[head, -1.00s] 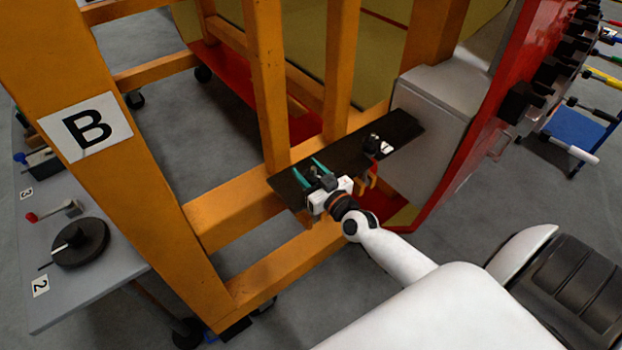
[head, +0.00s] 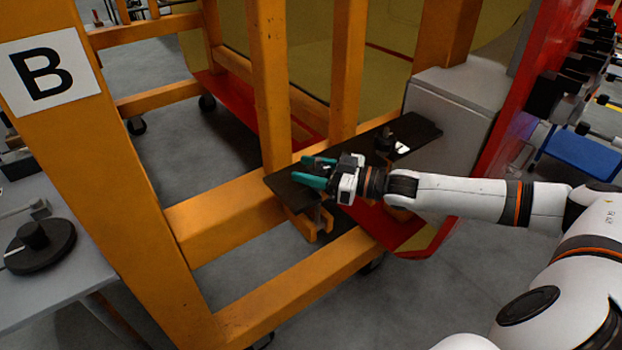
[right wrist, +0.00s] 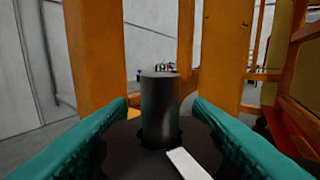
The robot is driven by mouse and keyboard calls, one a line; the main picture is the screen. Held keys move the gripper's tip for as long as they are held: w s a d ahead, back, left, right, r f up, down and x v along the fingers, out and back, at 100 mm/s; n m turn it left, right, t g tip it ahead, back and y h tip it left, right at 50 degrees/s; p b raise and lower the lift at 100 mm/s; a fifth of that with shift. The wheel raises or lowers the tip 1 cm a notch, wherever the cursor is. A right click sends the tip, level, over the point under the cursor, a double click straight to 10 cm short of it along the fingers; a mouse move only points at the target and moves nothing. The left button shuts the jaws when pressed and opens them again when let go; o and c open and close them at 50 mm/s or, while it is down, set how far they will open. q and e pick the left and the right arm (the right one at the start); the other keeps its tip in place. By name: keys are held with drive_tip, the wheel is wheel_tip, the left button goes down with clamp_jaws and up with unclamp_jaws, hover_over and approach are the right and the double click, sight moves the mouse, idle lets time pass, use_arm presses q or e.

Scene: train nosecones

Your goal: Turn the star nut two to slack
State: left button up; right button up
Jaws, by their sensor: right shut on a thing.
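My right gripper (head: 318,173) reaches in from the right over the left end of a dark plate, its teal fingers pointing left. It is shut on a dark round nut with a white bar. In the right wrist view the teal fingers (right wrist: 160,104) lie on both sides of this nut (right wrist: 125,148). A dark upright stud (right wrist: 159,108) rises from its middle, and the white bar (right wrist: 188,164) points to the lower right. In the head view this nut is mostly hidden by the gripper. A second black nut (head: 387,141) with a white bar stands farther right. I see no number on either.
The dark plate (head: 425,131) sits on an orange frame with a "B" sign (head: 48,72). Orange posts (head: 270,85) rise close behind the gripper. A grey box (head: 455,95) and red panel stand right. A grey side table (head: 50,295) with a black disc is at left.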

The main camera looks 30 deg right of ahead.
drive_tip(key=n+g+y+p, duration=0.1)
drive_tip(key=g, duration=0.1)
drive_tip(key=n+g+y+p, duration=0.1)
drive_tip(key=n+g+y, duration=0.1)
drive_tip(key=shift+s+a+r+n+y, duration=0.1)
drive_tip(key=shift+a+r+n+y, duration=0.1)
drive_tip(key=shift+n+y, duration=0.1)
drive_tip(key=shift+s+a+f+n+g+y+p, duration=0.1)
drive_tip(key=shift+s+n+g+y+p, duration=0.1)
drive_tip(key=shift+n+g+y, duration=0.55)
drive_tip(key=shift+s+a+n+g+y+p, duration=0.15)
drive_tip(key=shift+n+g, duration=0.3)
drive_tip(key=shift+g, duration=0.6)
drive_tip(key=shift+w+d, duration=0.1)
drive_tip(key=o, duration=1)
drive_tip(key=shift+f, duration=0.1)
drive_tip(key=b+v, duration=0.3)
drive_tip(key=v, duration=0.8)
drive_tip(key=shift+d, duration=0.4)
